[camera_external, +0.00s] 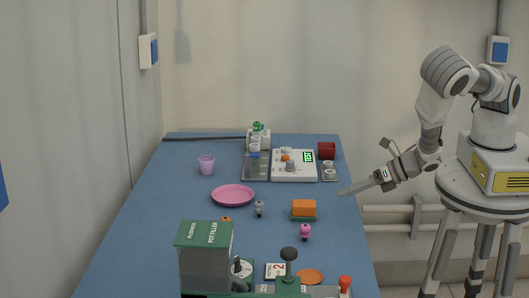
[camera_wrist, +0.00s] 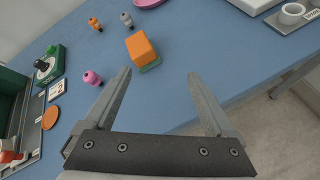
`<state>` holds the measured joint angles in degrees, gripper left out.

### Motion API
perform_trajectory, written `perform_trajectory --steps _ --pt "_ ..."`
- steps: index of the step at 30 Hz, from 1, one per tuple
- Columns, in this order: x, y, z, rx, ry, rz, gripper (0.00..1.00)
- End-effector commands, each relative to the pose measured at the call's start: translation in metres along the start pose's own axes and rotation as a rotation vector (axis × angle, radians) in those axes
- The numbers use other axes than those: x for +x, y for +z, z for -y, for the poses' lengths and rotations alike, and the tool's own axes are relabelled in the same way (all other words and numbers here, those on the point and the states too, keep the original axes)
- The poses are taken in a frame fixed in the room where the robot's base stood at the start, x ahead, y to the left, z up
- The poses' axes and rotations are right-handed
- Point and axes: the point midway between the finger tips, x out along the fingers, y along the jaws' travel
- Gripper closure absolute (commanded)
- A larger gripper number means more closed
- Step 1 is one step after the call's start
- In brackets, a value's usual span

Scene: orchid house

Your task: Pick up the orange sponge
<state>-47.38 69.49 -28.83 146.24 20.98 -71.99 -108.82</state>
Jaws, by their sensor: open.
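The orange sponge (camera_external: 303,208) is a block lying on a thin green base near the right edge of the blue table. It also shows in the wrist view (camera_wrist: 141,47), above and between my fingers, with the green base peeking out beneath it. My gripper (camera_external: 345,192) is to the right of the sponge, at the table's right edge in the outside view. In the wrist view my gripper (camera_wrist: 160,85) has its two fingers spread apart with nothing between them. It is apart from the sponge.
A pink figure (camera_external: 305,232) and a grey figure (camera_external: 259,208) stand near the sponge. A pink plate (camera_external: 233,195) lies to its left. A green pot-filler machine (camera_external: 206,255) stands at the front. A white scale (camera_external: 294,172) and a red pot (camera_external: 327,150) are at the back.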

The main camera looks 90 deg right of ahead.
Motion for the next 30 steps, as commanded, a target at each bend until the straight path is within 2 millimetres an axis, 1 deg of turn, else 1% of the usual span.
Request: perform_trajectory --steps 1,3,6,10,13,16,30 --pt "-0.003 0.001 0.002 -0.103 0.027 0.012 0.1" --pt "-0.006 0.002 0.002 -0.233 0.072 0.036 0.1" --pt "-0.01 0.003 0.0 -0.386 0.129 0.065 0.1" --pt "-0.014 0.003 -0.003 -0.513 0.178 0.089 0.1" --pt "-0.014 0.003 -0.004 -0.554 0.196 0.099 0.1" --pt "-0.009 0.001 -0.005 -0.563 0.201 0.103 0.1" --pt "0.03 0.0 -0.013 -0.556 0.201 0.103 0.1"
